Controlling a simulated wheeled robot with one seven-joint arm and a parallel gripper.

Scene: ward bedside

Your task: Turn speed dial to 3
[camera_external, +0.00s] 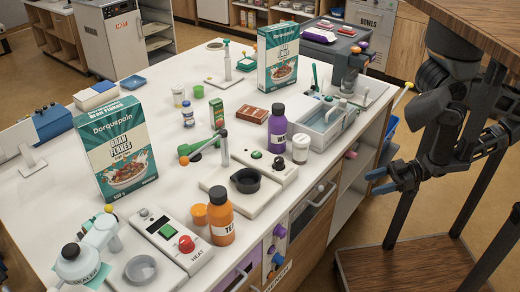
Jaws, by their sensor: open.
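No dial with a readable "speed" label shows, so I cannot tell which knob is the speed dial or its setting. A white unit on the counter carries a red knob (186,243) by the word HEAT. Another white unit behind the black bowl has a dark knob (278,163) and a green-and-black button (256,155). A purple knob (279,230) and a blue knob (277,258) sit on the counter's front face. My gripper (379,181) is open and empty, right of the counter and apart from all these knobs.
The white counter (75,180) is crowded. An orange bottle (221,220), a purple bottle (277,130), a black bowl (245,181) and a cereal box (117,150) stand on it. A wooden table (480,22) is at the right. Floor shows between table and counter.

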